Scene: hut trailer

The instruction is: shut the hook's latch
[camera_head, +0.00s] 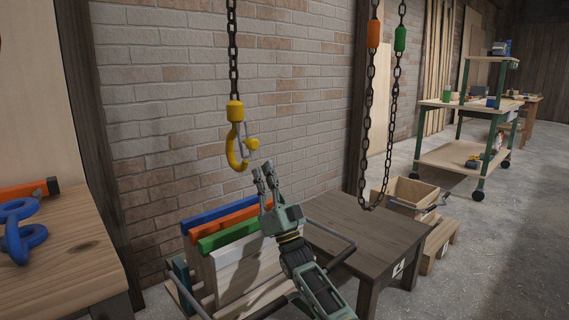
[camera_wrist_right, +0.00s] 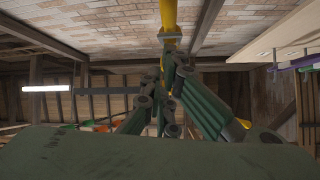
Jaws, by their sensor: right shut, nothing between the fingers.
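A yellow hook (camera_head: 233,160) hangs from a dark chain in front of the brick wall. I cannot tell from this angle how far open the latch is. My right gripper (camera_head: 264,168) is shut and empty, pointing up, just below and right of the hook, with no clear contact. In the right wrist view, the gripper's fingers (camera_wrist_right: 168,75) reach toward yellow hook hardware (camera_wrist_right: 168,14), partly hiding it. My left gripper is not in view.
A rack of coloured boards (camera_head: 226,226) stands below the hook, beside a dark wooden table (camera_head: 375,232). A looped chain (camera_head: 366,130) with orange and green links hangs to the right. A workbench (camera_head: 60,258) with a blue shackle (camera_head: 20,240) is at the left.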

